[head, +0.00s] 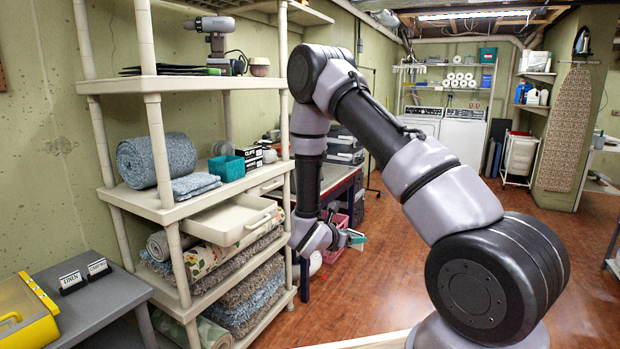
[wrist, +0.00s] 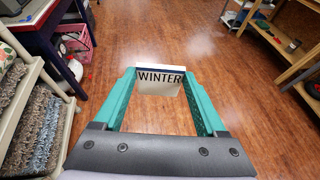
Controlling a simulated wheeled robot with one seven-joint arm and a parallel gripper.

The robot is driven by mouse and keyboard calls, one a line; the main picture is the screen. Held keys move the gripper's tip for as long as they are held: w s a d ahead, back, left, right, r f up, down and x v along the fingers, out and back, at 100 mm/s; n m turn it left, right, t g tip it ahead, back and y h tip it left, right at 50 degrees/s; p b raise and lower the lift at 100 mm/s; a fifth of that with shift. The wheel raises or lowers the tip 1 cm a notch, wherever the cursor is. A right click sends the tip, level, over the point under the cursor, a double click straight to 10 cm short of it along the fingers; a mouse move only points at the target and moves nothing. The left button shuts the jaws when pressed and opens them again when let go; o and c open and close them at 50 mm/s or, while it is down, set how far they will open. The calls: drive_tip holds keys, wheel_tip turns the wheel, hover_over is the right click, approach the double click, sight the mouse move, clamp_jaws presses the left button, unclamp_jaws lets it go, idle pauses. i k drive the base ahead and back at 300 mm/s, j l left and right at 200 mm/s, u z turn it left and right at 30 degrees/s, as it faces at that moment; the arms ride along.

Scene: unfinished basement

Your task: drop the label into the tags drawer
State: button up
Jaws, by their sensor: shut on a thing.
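A white label (wrist: 160,80) reading WINTER is between the teal fingertips of my gripper (wrist: 159,84) in the wrist view. In the head view, my gripper (head: 352,239) is to the right of the shelving unit, over the floor, shut on the label and holding it clear of everything. A white drawer (head: 228,222) is pulled out under the middle shelf, left of my gripper. Its floor looks empty. No tag name is readable on it. Part of a second pale drawer front (head: 266,186) shows farther back, on the far side of the shelf post.
The shelving unit (head: 172,212) holds rolled rugs, a teal bin (head: 226,168) and a drill (head: 212,40). A grey table (head: 98,298) at left bears LINEN and CAMPING labels and a yellow box (head: 22,315). A dark workbench stands behind my gripper. The wooden floor is open.

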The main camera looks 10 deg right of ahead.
sight(227, 218)
drive_tip(key=i+z, duration=0.1)
drive_tip(key=z, duration=0.75)
drive_tip(key=i+z, duration=0.15)
drive_tip(key=z, duration=0.25)
drive_tip(key=i+z, duration=0.1)
drive_tip(key=z, duration=0.3)
drive_tip(key=i+j, duration=0.2)
drive_tip(key=i, duration=0.35)
drive_tip(key=i+j, duration=0.2)
drive_tip(key=i, duration=0.35)
drive_tip(key=i+j, duration=0.25)
drive_tip(key=i, duration=0.35)
drive_tip(key=i+u, duration=0.2)
drive_tip(key=i, duration=0.3)
drive_tip(key=i+u, duration=0.15)
drive_tip(key=i, duration=0.3)
drive_tip(key=i+l+u, duration=0.2)
drive_tip(key=i, duration=0.25)
drive_tip(key=i+u, duration=0.1)
drive_tip(key=u, duration=1.8)
